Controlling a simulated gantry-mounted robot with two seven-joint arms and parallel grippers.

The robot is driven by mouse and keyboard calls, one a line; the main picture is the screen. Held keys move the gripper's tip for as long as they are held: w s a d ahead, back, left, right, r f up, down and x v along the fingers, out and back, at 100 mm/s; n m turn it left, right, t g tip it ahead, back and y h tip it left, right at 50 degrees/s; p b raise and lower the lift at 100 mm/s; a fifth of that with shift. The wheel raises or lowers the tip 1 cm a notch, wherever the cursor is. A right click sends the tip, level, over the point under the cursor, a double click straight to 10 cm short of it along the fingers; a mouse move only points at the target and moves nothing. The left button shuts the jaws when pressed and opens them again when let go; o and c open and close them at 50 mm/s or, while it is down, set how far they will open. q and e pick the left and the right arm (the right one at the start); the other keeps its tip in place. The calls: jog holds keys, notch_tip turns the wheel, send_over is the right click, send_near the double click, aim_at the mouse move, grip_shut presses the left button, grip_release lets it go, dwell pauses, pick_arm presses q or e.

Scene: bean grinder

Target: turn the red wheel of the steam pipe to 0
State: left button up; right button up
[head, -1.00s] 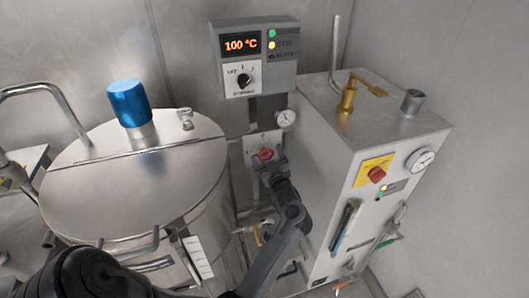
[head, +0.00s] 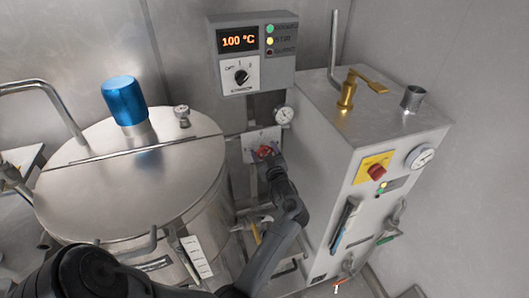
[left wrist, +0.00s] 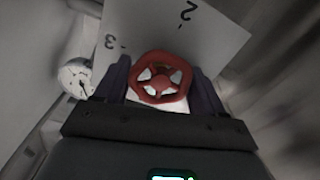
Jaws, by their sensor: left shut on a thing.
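The red wheel (head: 265,151) is in front of a white plate (head: 249,147) on the pipe between the kettle and the grey cabinet. In the left wrist view the wheel (left wrist: 160,77) shows with its spokes, and the white plate behind it (left wrist: 205,30) bears a "2" and a "3". My left gripper (head: 267,155) is at the wheel, one finger on each side of it, shut on its rim. In the left wrist view the fingers of this gripper (left wrist: 160,85) flank the wheel. A "0" mark cannot be made out. My right gripper is not in view.
A steel kettle (head: 110,185) with a blue cap (head: 124,99) stands left. The grey cabinet (head: 375,165) stands close on the right. A control box (head: 252,50) reading 100 °C is above the wheel. A small gauge (head: 283,115) sits just above the plate.

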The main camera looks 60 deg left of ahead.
pick_arm(q)
jog(key=shift+r+m+p, duration=0.15)
jog(key=shift+m+p, duration=0.15)
jog(key=shift+p, duration=0.15)
jog(key=m+p, duration=0.6)
jog(key=p, duration=0.1)
jog(key=shift+w+r+p, duration=0.1)
jog(key=shift+p, duration=0.2)
jog(key=m+p, duration=0.3)
jog(key=shift+m, duration=0.4)
jog(key=m+p, duration=0.2)
jog(key=m, duration=0.1)
jog(key=shift+m, duration=0.3)
jog(key=shift+w+f+m+p, duration=0.1)
jog(key=shift+m+p, duration=0.15)
jog(key=shift+m, duration=0.4)
jog(key=shift+s+f+m+p, duration=0.15)
jog(key=shift+m+p, duration=0.15)
jog(key=shift+m, duration=0.4)
jog(key=shift+w+f+m+p, duration=0.15)
jog(key=shift+m+p, duration=0.1)
jog(key=shift+m, duration=0.4)
jog(key=o, duration=1)
jog(key=shift+c, duration=0.2)
